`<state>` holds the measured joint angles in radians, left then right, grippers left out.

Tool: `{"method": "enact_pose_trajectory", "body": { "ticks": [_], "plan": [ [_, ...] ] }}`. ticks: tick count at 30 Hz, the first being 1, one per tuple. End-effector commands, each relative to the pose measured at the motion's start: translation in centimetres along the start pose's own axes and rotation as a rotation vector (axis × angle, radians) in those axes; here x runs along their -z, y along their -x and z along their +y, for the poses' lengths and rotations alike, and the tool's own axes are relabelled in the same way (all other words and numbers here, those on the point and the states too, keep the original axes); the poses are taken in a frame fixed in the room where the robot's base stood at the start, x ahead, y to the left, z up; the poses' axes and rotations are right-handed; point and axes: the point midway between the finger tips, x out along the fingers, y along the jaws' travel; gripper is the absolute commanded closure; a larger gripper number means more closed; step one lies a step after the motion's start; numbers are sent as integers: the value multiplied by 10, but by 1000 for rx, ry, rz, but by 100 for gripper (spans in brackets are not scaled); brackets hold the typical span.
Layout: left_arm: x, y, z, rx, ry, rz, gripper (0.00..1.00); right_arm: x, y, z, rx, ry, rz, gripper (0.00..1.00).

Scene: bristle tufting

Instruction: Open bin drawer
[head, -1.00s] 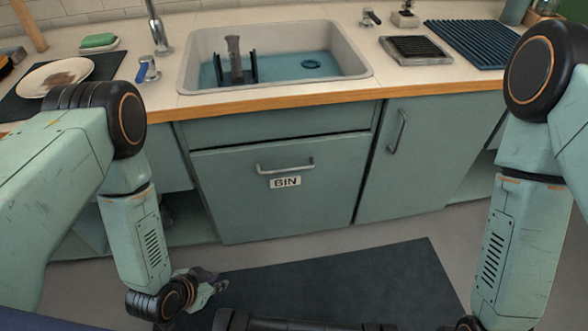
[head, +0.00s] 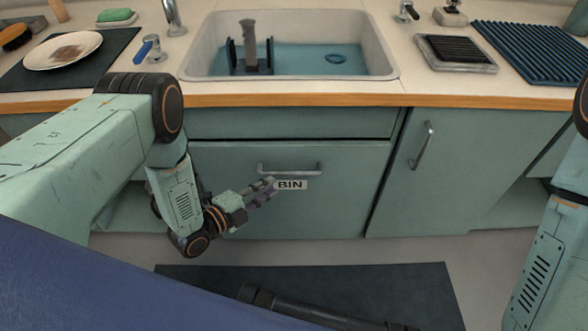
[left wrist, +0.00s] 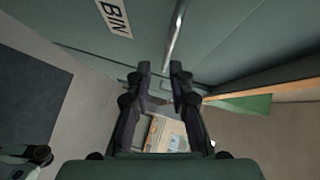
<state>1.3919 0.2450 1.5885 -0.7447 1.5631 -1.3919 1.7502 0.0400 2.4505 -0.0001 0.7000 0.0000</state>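The bin drawer (head: 340,210) is a teal front under the sink with a "BIN" label (head: 290,185). It looks shut, level with the cabinet. Its metal bar handle (head: 290,168) runs across above the label. My left gripper (head: 268,186) is just in front of the drawer, by the left part of the handle and the label. In the left wrist view, its two fingers (left wrist: 160,68) are apart, and the handle (left wrist: 175,35) runs toward the gap between the fingertips. I cannot tell whether they touch it. My right gripper is out of view; only my right arm shows at the right edge.
A cabinet door (head: 460,165) with an upright handle is right of the drawer. The wooden counter edge (head: 290,101) and sink (head: 395,70) are above. A dark mat (head: 420,285) lies on the floor in front. An open shelf space is left of the drawer.

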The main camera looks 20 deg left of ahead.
Motion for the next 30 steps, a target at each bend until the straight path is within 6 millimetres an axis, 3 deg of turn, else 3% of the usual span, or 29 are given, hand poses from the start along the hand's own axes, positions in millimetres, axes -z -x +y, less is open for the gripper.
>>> {"method": "enact_pose_trajectory", "body": {
  "ticks": [10, 21, 30],
  "plan": [
    [2, -2, -7, 39, -143, 16, 79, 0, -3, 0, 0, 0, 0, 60],
    [3, -59, -8, 39, -142, 16, 79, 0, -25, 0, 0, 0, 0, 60],
    [4, -79, -11, 38, -139, 15, 79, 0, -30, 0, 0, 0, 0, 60]
  ]
}}
